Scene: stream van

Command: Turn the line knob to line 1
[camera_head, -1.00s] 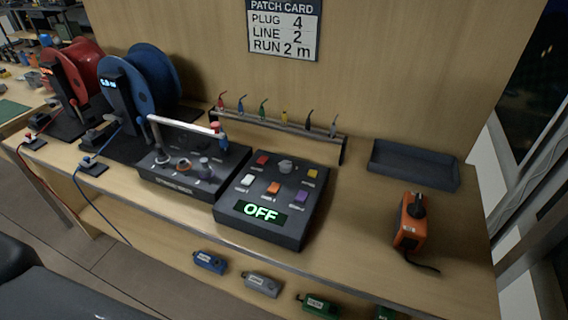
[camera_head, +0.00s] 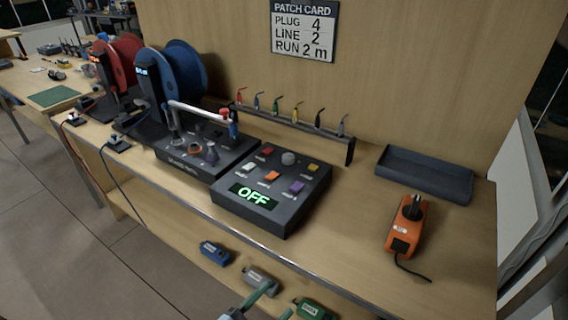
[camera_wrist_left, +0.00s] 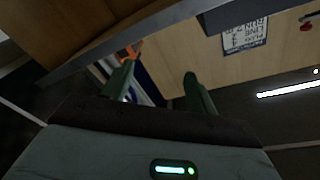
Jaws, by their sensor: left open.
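A dark control box (camera_head: 245,213) stands on the bench in the middle of the head view. A grey round knob (camera_head: 288,158) sits at its back, among several coloured buttons. I cannot read which way the knob points. The lit green display (camera_head: 253,196) reads OFF. A patch card (camera_head: 304,30) on the back wall reads plug 4, line 2, run 2 m. My left gripper (camera_head: 270,304) is at the bottom edge, below and in front of the bench edge, apart from the box. Its green fingers (camera_wrist_left: 158,82) are apart and empty in the left wrist view.
A device with a raised white lever (camera_head: 198,113) stands left of the box. A rack of coloured picks (camera_head: 290,124) is behind it. An orange tool (camera_head: 405,225) and a grey tray (camera_head: 425,174) are to the right. Labelled blocks, including a blue one (camera_head: 215,252), sit below the bench top.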

